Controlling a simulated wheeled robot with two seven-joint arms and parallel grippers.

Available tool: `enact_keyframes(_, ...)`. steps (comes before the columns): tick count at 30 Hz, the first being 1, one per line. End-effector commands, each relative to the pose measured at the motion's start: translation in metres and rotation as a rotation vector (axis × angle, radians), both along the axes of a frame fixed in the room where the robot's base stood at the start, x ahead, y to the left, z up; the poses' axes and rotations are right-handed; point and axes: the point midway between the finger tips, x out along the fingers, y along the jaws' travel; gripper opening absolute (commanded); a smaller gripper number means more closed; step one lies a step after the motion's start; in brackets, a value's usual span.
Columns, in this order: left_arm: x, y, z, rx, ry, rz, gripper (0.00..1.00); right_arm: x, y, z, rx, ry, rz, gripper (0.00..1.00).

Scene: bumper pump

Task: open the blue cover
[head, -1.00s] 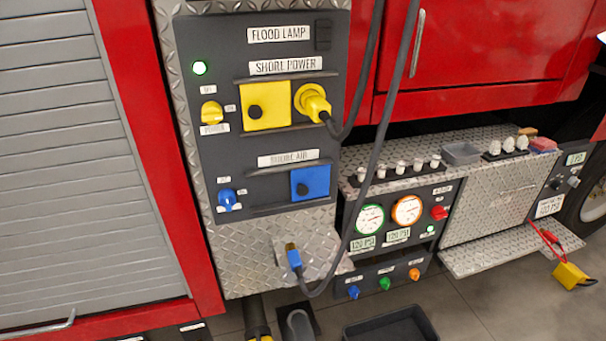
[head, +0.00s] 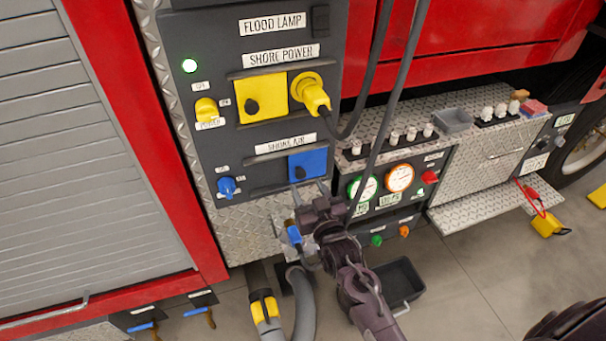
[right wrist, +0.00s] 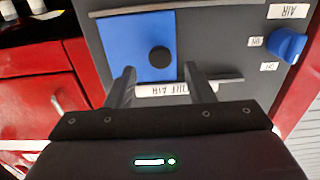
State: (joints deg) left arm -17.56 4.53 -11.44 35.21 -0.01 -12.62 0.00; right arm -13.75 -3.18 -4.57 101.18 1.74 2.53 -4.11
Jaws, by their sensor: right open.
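The blue cover (head: 314,160) is a square blue plate with a dark round knob (head: 300,172), set in the dark panel below the "SHORE AIR" label. It looks closed flat against the panel. In the right wrist view the cover (right wrist: 138,38) appears upside down, with the black knob (right wrist: 159,57) near its lower right part. My right gripper (head: 310,186) is open and empty, just below the cover in the head view. In the right wrist view its fingers (right wrist: 159,76) point at the cover, with the knob between them in the picture; contact cannot be told. My left gripper is out of view.
A yellow cover (head: 262,98) and yellow plug (head: 312,95) sit above on the panel. A blue knob (head: 227,187) is to the left. A dark cable (head: 384,110) hangs close to the right of the cover. A black bin (head: 398,285) stands on the floor.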

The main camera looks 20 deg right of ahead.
Motion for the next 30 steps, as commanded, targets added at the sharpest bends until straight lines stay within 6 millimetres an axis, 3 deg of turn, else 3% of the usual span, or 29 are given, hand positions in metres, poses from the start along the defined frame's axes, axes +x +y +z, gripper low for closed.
enact_keyframes(3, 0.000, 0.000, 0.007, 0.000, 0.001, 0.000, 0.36, 0.019, 0.000, 0.003, 0.000, -0.001, 0.000, 0.48)
enact_keyframes(9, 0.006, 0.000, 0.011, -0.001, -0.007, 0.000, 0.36, 0.037, 0.001, 0.001, 0.000, 0.001, 0.000, 0.48)
enact_keyframes(19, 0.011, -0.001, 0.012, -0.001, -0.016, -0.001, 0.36, 0.039, 0.001, -0.001, 0.000, 0.002, 0.000, 0.47)
enact_keyframes(30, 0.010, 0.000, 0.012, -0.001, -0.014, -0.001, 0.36, 0.039, 0.001, 0.000, 0.000, 0.002, 0.000, 0.00)
